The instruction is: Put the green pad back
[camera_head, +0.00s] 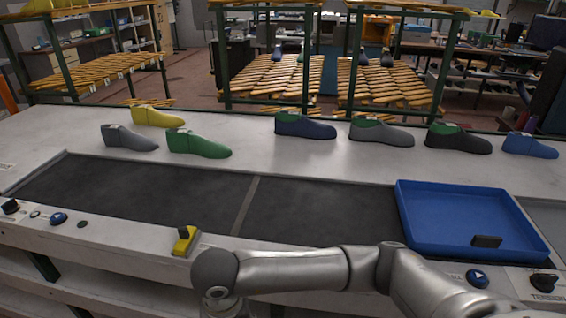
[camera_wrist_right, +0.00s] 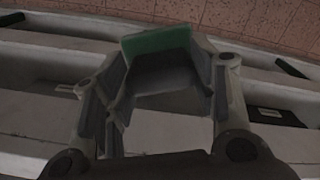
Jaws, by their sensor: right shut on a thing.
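The green pad (camera_wrist_right: 157,40) is a flat green block with a dark grey part below it, seen in the right wrist view. My right gripper (camera_wrist_right: 163,72) is shut on it, with a finger on each side. The pad does not show in the head view. There my right arm reaches in from the lower right towards the left, and its gripper is out of sight below the picture edge. My left gripper is not in view.
A blue tray (camera_head: 408,236) with a dark block (camera_head: 487,241) inside sits at the right of the dark belt (camera_head: 130,195). Several shoe lasts, including a green one (camera_head: 198,143), stand behind the belt.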

